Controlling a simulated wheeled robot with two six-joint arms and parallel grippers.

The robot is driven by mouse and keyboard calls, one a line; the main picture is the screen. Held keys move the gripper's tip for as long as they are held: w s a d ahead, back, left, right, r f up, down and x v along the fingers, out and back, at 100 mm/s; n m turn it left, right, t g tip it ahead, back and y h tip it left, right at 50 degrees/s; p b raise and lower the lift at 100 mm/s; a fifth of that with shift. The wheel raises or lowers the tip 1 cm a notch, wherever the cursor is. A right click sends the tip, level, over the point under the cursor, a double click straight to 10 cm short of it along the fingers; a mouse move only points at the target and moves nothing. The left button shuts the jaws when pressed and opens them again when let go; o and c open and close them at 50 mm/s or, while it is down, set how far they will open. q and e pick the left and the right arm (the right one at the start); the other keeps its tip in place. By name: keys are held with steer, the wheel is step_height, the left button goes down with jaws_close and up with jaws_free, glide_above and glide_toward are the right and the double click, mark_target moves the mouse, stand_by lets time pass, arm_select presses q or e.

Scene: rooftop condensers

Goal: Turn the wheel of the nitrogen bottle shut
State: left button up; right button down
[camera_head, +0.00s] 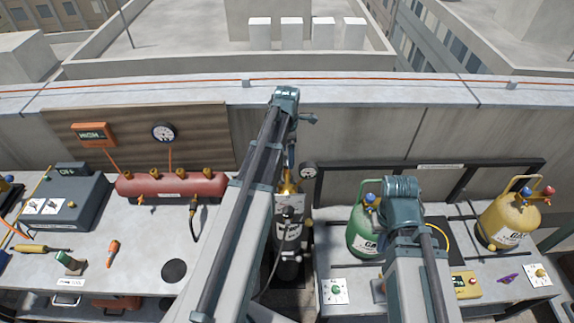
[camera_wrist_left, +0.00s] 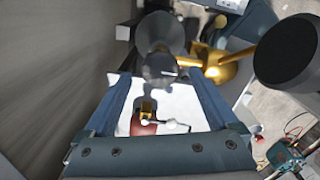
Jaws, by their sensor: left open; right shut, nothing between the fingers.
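The nitrogen bottle (camera_head: 288,234), dark with a pale shoulder, stands upright in the gap between the two benches. Its brass valve (camera_head: 287,184) shows at the top, partly behind my left arm. In the left wrist view the brass valve (camera_wrist_left: 222,68) is right of centre, and a grey round part that looks like the wheel (camera_wrist_left: 160,40) lies at the fingertips. My left gripper (camera_wrist_left: 163,78) is open, its two fingers apart either side of that part; whether they touch it I cannot tell. My right gripper is hidden below its arm.
A round gauge (camera_head: 308,171) sits right of the valve. The left bench holds a red manifold (camera_head: 172,184) and a grey box (camera_head: 65,203). The right bench holds a green cylinder (camera_head: 362,236) and a yellow cylinder (camera_head: 505,220). A parapet wall runs behind.

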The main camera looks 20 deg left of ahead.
arm_select(q)
step_height(320, 180, down, 2)
steer(key=shift+f+b, duration=0.1)
steer(key=shift+b, duration=0.5)
arm_select(e)
step_height(320, 180, down, 2)
steer(key=shift+f, duration=0.1)
arm_select(q)
steer(key=c, duration=1.4)
steer(key=shift+o, duration=0.2)
